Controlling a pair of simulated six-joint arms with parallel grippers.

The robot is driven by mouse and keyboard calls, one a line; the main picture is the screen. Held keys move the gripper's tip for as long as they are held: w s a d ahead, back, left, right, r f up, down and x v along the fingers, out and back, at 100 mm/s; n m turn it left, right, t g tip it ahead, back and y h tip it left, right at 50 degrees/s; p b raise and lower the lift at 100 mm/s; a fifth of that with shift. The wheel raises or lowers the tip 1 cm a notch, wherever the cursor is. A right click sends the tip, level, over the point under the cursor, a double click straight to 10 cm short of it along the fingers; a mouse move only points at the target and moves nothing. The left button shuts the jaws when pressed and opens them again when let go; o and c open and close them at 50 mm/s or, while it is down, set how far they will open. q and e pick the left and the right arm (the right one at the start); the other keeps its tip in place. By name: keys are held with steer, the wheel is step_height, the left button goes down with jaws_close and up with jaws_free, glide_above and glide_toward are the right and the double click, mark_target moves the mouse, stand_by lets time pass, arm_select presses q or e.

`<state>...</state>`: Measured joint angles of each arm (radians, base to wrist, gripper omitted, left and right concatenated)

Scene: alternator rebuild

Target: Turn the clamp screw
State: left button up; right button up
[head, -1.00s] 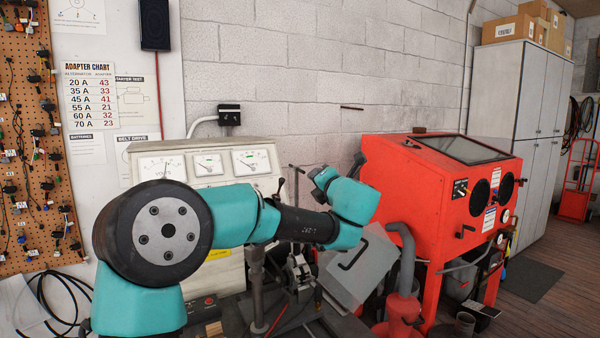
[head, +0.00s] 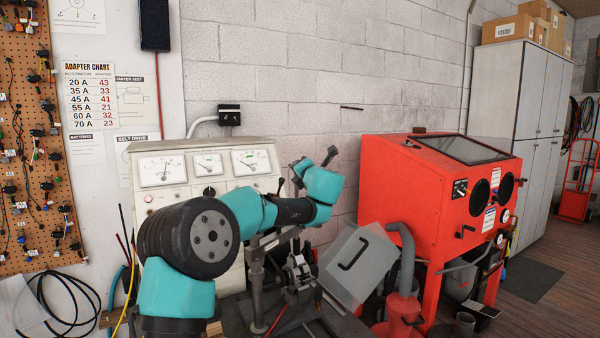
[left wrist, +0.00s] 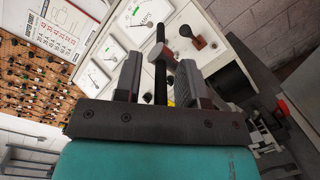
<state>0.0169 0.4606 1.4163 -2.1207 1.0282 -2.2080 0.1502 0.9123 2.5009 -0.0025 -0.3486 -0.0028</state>
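My left gripper (left wrist: 160,72) is open in the left wrist view, with its two grey fingers wide apart. A dark rod with a grey rounded head, which looks like the clamp screw (left wrist: 161,60), shows between the fingers. I see no finger touching it; the lower rod is hidden by the gripper body. In the head view my left gripper (head: 315,161) is up in front of the wall, right of the meter panel. The screw is mostly hidden there behind or beside the gripper. A metal clamp stand with a part (head: 299,270) stands below. My right gripper is not in view.
The bench panel with meters (head: 205,165) stands behind my left arm. A red blast cabinet (head: 430,190) and a tilted grey sheet (head: 358,262) are at the right. Cables (head: 50,300) hang at the lower left. The space above the gripper is clear.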

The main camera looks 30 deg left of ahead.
arm_select(q)
steer(key=shift+c, duration=0.4)
jaws_close()
steer(key=shift+s+a+m+t+h, duration=0.1)
steer(key=shift+s+m+t+h, duration=0.05)
steer(key=shift+m+t+h, duration=0.3)
steer(key=shift+s+a+m+t+h, duration=0.1)
steer(key=shift+a+m+t+h, duration=0.05)
steer(key=shift+m+t+h, duration=0.6)
steer(key=shift+s+a+m+t+h, duration=0.2)
steer(key=shift+m+t+h, duration=0.4)
steer(key=shift+h, duration=0.3)
steer(key=shift+s+a+m+t+h, duration=0.1)
steer(key=shift+a+m+t+h, duration=0.05)
steer(key=shift+m+t+h, duration=0.55)
steer(key=shift+a+f+m+t+h, duration=0.15)
steer(key=shift+m+t+h, duration=0.45)
steer(key=shift+h, duration=0.6)
steer(key=shift+o, duration=0.4)
jaws_free()
